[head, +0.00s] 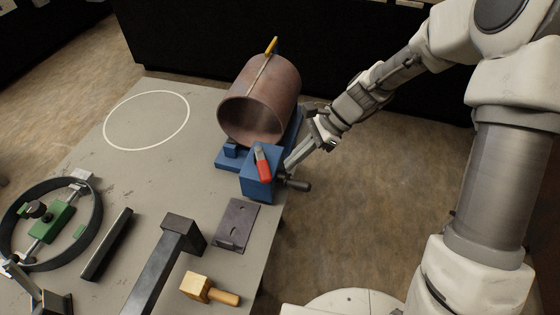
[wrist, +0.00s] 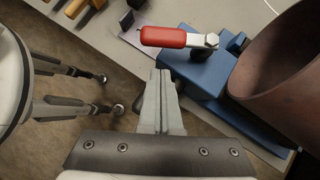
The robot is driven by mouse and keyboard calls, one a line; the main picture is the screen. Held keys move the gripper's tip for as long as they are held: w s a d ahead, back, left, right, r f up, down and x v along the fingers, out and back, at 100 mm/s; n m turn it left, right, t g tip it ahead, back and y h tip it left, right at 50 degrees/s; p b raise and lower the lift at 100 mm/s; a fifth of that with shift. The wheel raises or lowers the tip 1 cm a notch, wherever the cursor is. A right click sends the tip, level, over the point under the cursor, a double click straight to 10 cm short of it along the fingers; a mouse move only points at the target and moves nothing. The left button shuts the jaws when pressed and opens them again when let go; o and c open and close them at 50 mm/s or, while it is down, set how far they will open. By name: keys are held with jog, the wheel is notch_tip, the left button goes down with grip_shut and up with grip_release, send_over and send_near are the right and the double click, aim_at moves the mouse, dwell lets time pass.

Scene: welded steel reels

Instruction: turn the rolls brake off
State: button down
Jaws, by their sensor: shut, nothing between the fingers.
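A blue block (head: 257,187) stands at the table's right edge with a red-handled lever (head: 263,163) on it, which I take to be the rolls brake. In the wrist view the red handle (wrist: 163,37) lies across the picture, its metal pivot end at the right, over the blue block (wrist: 196,75). A brown steel shell (head: 262,98) lies on the blue roll stand (head: 228,160); it also shows in the wrist view (wrist: 285,65). My gripper (head: 288,168) is shut and empty beside the block's right side. In the wrist view its fingertips (wrist: 161,74) are just below the handle, seemingly apart from it.
A dark crank handle (head: 298,185) sticks out right of the block, close to my gripper. A purple-grey plate (head: 236,224), a wooden mallet (head: 208,289), a dark steel post (head: 180,238) and a dark ring (head: 95,228) lie nearer. A white circle (head: 147,121) marks bare table.

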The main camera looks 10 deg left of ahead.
aim_at(262, 164)
jog(key=shift+s+a+f, duration=0.1)
jog(key=shift+s+a, duration=0.25)
jog(key=shift+a, duration=0.45)
jog(key=shift+s+a+f, duration=0.1)
jog(key=shift+s+a, duration=0.2)
jog(key=shift+a, duration=0.45)
